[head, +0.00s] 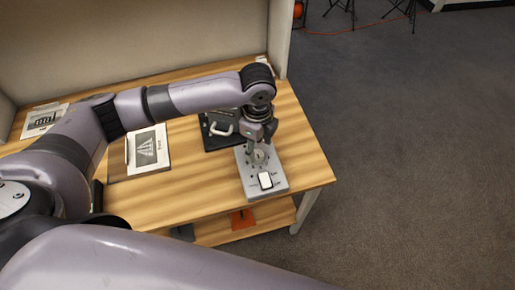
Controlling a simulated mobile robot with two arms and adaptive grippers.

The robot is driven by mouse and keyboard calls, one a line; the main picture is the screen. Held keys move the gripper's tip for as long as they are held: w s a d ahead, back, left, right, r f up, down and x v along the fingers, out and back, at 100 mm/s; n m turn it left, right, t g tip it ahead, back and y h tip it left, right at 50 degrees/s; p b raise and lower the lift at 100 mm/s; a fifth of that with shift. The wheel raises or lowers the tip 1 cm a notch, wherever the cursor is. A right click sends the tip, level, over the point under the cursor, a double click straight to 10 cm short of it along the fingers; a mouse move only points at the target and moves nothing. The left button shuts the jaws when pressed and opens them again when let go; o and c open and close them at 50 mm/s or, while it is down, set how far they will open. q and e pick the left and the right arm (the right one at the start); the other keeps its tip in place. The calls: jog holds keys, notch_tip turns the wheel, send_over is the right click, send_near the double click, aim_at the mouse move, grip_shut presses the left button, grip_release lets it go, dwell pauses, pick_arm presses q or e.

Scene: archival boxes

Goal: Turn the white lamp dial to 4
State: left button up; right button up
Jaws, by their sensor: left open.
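A light grey control panel (251,187) lies on the wooden table near its right end. A small round dial (260,157) shows on the panel's upper part, with marks around it too small to read. A white rectangular piece with a dark border (265,180) sits lower on the panel. My left gripper (257,150) points down at the dial, open, its fingertips at or just above it. I cannot tell whether they touch it, and they partly hide it. The dial's setting cannot be read. My right gripper is not in view.
A black case with a light handle (221,128) lies just left of the panel. A printed sheet (148,150) and another printed sheet (42,119) lie further left on the table (190,196). A partition (150,35) stands behind. Open carpet is to the right.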

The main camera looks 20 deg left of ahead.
aim_at(257, 153)
pick_arm(q)
notch_tip(257, 153, down, 2)
jog(key=shift+f, duration=0.6)
jog(key=c, duration=1.2)
jog(key=shift+o, duration=0.2)
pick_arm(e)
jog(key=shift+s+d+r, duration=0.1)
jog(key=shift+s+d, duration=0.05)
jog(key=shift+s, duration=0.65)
